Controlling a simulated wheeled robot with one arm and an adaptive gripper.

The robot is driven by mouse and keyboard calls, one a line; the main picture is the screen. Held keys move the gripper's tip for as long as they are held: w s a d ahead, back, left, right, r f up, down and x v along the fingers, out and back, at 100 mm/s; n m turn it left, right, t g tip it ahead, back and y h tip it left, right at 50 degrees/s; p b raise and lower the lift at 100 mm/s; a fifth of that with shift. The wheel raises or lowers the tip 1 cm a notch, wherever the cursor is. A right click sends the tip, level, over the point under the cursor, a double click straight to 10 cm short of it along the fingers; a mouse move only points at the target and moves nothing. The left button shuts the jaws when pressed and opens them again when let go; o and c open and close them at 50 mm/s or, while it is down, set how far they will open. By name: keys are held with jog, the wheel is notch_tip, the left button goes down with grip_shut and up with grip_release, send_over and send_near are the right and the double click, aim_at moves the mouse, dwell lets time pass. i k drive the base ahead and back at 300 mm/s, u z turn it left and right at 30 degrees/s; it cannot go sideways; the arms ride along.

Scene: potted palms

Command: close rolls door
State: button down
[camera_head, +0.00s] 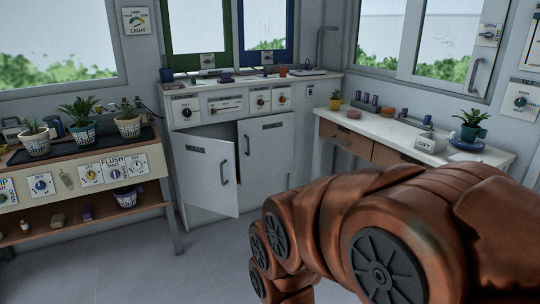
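A white cabinet (232,92) stands against the back wall with two lower doors. Its left door (206,178) is swung partly out, hinged at its left side, with a dark gap showing above it. This door has a dark handle (223,173) near its free edge and a small label (195,150) too small to read surely. The right door (268,150) looks shut and also has a label. My orange arm fills the lower right, in front of the cabinet and apart from the door. My gripper is not visible.
A bench (77,166) with potted plants and a lower shelf stands at left. A white counter (385,128) with drawers, small pots and a plant (470,125) runs along the right. Grey floor (190,270) is clear before the open door.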

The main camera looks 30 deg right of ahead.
aim_at(206, 171)
jog(key=z, duration=0.15)
jog(key=i, duration=1.35)
jog(key=u, duration=0.95)
jog(key=i, duration=0.25)
jog(key=u, duration=0.3)
